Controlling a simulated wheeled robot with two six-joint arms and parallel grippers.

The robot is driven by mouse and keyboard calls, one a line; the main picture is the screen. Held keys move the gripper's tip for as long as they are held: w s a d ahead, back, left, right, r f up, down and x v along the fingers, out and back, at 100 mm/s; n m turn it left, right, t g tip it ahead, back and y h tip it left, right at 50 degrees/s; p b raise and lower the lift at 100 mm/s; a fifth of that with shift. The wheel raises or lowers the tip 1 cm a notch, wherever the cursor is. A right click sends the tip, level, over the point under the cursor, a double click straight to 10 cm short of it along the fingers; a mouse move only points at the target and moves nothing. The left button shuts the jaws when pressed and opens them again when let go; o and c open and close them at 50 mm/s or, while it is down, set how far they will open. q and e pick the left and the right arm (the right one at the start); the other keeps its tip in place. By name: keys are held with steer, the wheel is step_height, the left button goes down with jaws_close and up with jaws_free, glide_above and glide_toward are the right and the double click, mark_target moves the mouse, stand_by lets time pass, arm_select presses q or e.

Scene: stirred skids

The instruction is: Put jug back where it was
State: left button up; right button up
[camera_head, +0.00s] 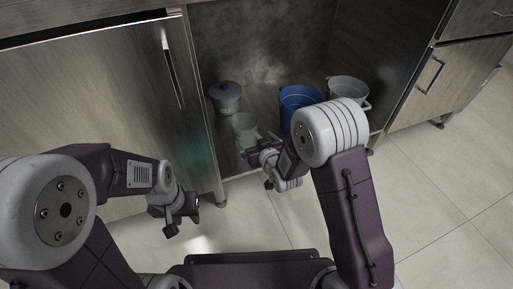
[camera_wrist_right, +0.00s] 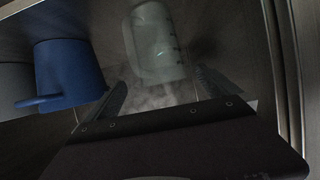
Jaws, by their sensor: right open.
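A translucent pale jug (camera_head: 244,125) with dark marks on its side stands on the cabinet's floor, near the left side of the opening. It also shows in the right wrist view (camera_wrist_right: 156,45), ahead of the fingers. My right gripper (camera_head: 246,151) is at the cabinet's front edge, just in front of the jug. It is open and empty, its fingers (camera_wrist_right: 160,90) apart with the jug beyond them. Whether a finger touches the jug I cannot tell. My left gripper (camera_head: 172,222) hangs outside, in front of the cabinet's left door; its jaw opening is unclear.
A blue pot (camera_head: 297,98) and a grey pot (camera_head: 349,90) stand to the right, partly behind my right arm. The cabinet's side panel (camera_head: 203,100) is close left of the jug.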

steer(key=shift+v, duration=1.05)
steer(key=shift+d, duration=0.1)
steer(key=s+d+f+m+g+h, duration=0.2)
steer(key=s+d+g, duration=0.3)
steer(key=s, duration=0.7)
steer(key=s+d+f+m+g+h, duration=0.1)
steer(key=s+d+g+h, duration=0.1)
steer(key=s+d+g, duration=0.4)
steer(key=s+d, duration=0.3)
steer(key=s, duration=0.3)
steer(key=shift+d+f+m+g, duration=0.3)
steer(key=shift+f+m, duration=0.1)
